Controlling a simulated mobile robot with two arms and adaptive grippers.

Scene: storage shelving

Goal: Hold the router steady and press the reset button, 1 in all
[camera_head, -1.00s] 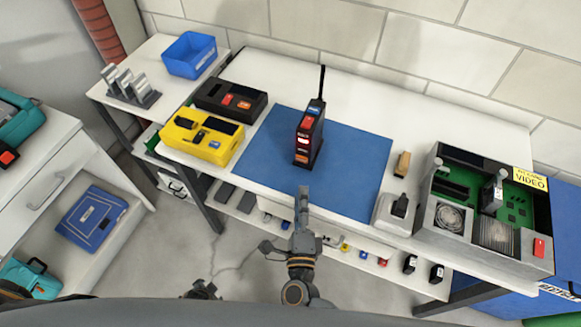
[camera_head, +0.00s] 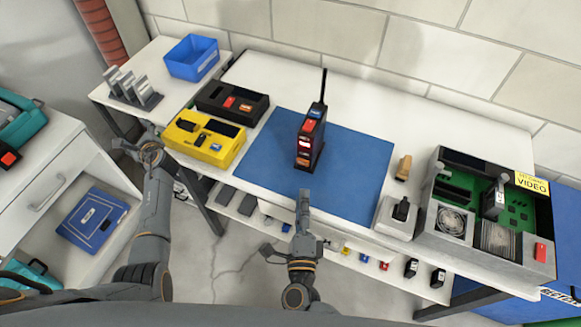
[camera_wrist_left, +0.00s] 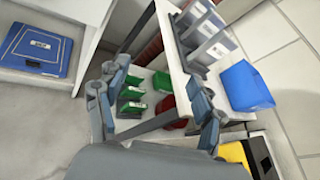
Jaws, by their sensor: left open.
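A reset button cannot be told apart at this size. My left gripper (camera_head: 132,146) is open and empty beside the table's left end, well left of the router; its two fingers also frame the left wrist view (camera_wrist_left: 160,85). My right gripper (camera_head: 304,194) points at the mat's front edge, just in front of the router and apart from it; its jaws show edge-on.
A yellow case (camera_head: 203,148) and a black case (camera_head: 232,103) lie left of the mat. A grey open box with green boards (camera_head: 515,210) stands at the right. A blue bin (camera_head: 192,58) is at the back left. The white tabletop behind the mat is clear.

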